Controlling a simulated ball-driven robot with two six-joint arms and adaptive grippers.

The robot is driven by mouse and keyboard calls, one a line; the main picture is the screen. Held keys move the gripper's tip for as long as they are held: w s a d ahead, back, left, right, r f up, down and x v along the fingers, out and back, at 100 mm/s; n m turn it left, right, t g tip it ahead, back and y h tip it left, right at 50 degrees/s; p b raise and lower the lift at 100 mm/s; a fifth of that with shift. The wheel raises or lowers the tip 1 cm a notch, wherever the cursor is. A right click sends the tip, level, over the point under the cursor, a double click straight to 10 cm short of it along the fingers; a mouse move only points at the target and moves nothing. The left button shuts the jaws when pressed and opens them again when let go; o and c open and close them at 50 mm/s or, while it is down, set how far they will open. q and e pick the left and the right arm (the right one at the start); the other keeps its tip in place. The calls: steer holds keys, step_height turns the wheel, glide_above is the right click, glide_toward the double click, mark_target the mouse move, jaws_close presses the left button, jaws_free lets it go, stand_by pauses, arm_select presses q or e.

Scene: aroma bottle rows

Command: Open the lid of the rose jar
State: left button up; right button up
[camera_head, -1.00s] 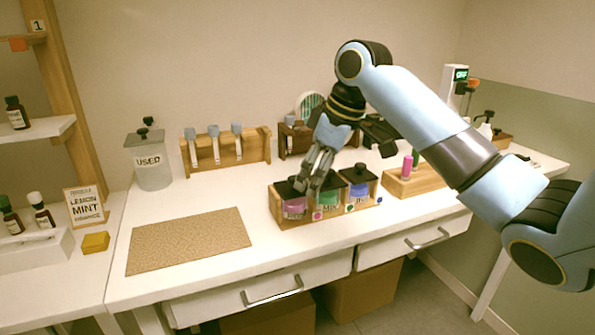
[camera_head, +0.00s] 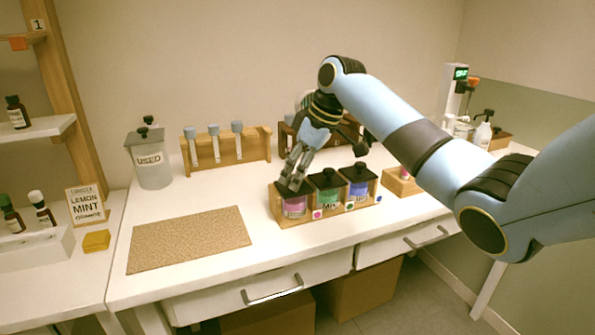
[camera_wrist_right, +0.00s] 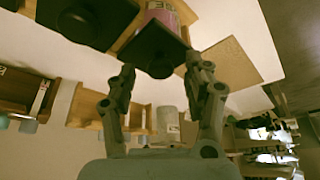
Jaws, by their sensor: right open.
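The jar with pink contents (camera_head: 294,207), which I take for the rose jar, stands in the left slot of a wooden rack (camera_head: 330,212). Its dark square lid (camera_head: 283,188) is on it. In the right wrist view the pink jar (camera_wrist_right: 163,17) shows at the top, with the lid (camera_wrist_right: 146,43) and its round knob (camera_wrist_right: 160,65) in front. My right gripper (camera_head: 292,184) is right over this lid, fingers pointing down. In the wrist view its fingers (camera_wrist_right: 164,75) are apart, one on each side of the knob, with nothing gripped. My left gripper is out of view.
A green jar (camera_head: 327,198) and a blue jar (camera_head: 358,191), both lidded, fill the other slots closely beside. A cork mat (camera_head: 190,240) lies bare to the left. A USED container (camera_head: 152,170) and a vial rack (camera_head: 227,152) stand behind.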

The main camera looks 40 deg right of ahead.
steer(key=shift+f, duration=0.15)
jaws_close()
stand_by(0.4)
